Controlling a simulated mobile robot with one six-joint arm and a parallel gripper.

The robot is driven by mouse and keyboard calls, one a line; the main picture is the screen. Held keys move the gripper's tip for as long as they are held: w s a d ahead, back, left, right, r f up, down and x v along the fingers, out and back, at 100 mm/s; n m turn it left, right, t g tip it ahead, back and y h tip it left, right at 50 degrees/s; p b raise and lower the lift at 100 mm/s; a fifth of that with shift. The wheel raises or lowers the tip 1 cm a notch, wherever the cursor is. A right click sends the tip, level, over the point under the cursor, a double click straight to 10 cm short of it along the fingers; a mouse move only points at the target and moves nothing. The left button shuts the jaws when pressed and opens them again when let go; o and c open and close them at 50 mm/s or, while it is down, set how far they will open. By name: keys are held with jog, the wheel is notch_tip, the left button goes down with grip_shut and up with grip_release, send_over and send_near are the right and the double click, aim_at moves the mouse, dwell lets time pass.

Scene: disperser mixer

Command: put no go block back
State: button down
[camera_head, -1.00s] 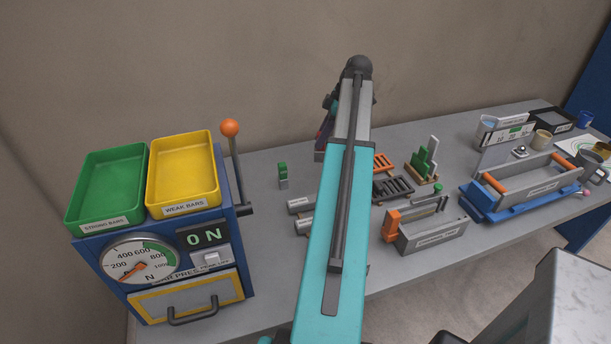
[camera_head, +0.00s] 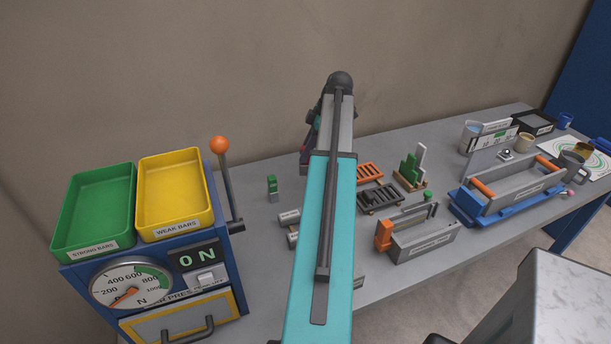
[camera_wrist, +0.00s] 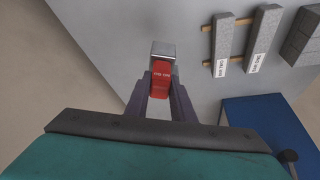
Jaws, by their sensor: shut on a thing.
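A small block with a red labelled body (camera_wrist: 161,80) and a bare silver end (camera_wrist: 163,49) sits between the two fingers of my gripper (camera_wrist: 162,88) in the wrist view. The gripper is shut on the red part, and the silver end points away from it over the grey bench. The label is too small to read surely. In the head view my arm hides the red block and most of the gripper. A similar block with a green top (camera_head: 272,187) stands upright on the bench, left of my arm.
A blue press (camera_head: 225,255) with a green tray (camera_head: 92,208) and a yellow tray (camera_head: 174,190) stands at left, its orange-knobbed lever (camera_head: 226,180) upright. Grey bars (camera_wrist: 222,45) lie on rails. Racks (camera_head: 378,198), a grey mould (camera_head: 425,242) and a blue-based trough (camera_head: 510,190) occupy the right.

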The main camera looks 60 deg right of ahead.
aim_at(306, 170)
jog(key=shift+f+p, duration=0.55)
jog(key=shift+f, duration=1.75)
jog(key=shift+f+p, duration=0.65)
jog(key=shift+f, duration=1.2)
jog(key=shift+f, duration=0.15)
jog(key=c, duration=1.5)
grip_release()
jog(key=shift+c, duration=0.2)
jog(key=shift+r, duration=0.2)
jog(key=b+v, duration=0.4)
jog(key=v, duration=0.8)
